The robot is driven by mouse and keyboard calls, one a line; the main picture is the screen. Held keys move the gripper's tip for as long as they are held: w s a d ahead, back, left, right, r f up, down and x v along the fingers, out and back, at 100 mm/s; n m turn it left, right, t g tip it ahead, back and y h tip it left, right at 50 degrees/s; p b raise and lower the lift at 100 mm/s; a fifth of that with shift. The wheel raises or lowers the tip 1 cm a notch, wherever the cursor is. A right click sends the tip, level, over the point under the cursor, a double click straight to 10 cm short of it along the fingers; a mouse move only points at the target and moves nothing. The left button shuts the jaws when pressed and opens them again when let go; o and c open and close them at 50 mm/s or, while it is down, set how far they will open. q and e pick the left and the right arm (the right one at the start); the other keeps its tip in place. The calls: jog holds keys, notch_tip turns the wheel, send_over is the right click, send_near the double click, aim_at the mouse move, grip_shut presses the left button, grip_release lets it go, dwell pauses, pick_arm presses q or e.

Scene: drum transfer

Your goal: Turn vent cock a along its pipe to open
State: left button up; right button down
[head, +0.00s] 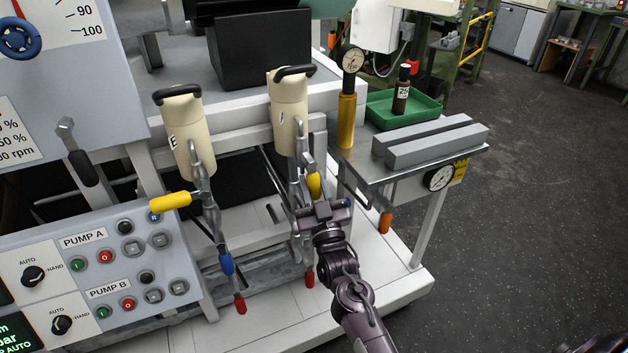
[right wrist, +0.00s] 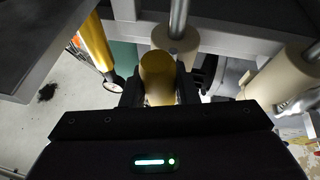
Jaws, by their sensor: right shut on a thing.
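Two cream canisters stand side by side in the head view, the left one (head: 188,135) and the right one (head: 289,115), each with a grey pipe below it. The left pipe carries a cock with a yellow handle (head: 171,201) that sticks out to the left, across the pipe. The right pipe carries a cock with a yellow handle (head: 315,184), partly hidden by my right gripper (head: 318,205). My right gripper is shut on this handle; it shows between the fingers in the right wrist view (right wrist: 157,72). I cannot tell which cock is a. My left gripper is out of view.
A blue handle (head: 227,264) and red-tipped levers (head: 240,304) hang lower on the pipes. A pump panel (head: 110,265) stands at left. A yellow cylinder with a gauge (head: 346,120), a green tray (head: 425,112) and grey bars (head: 435,145) are at right. Open floor lies farther right.

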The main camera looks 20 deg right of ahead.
jog(key=shift+a+f+m+h, duration=0.15)
jog(key=shift+a+m+h, duration=0.2)
jog(key=shift+m, duration=0.45)
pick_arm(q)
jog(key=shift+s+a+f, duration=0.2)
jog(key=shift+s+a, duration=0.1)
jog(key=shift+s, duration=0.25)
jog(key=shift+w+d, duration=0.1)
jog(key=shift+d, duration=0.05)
pick_arm(e)
jog(key=shift+m+g, duration=0.3)
jog(key=c, duration=1.3)
grip_release()
jog(key=shift+a, duration=0.1)
jog(key=shift+c, duration=0.2)
jog(key=shift+o, duration=1.1)
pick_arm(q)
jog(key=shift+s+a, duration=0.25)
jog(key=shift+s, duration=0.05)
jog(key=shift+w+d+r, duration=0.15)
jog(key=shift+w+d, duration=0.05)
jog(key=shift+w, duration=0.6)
pick_arm(e)
jog(key=v, duration=0.7)
jog(key=shift+s+f, duration=0.15)
jog(key=shift+s, duration=0.25)
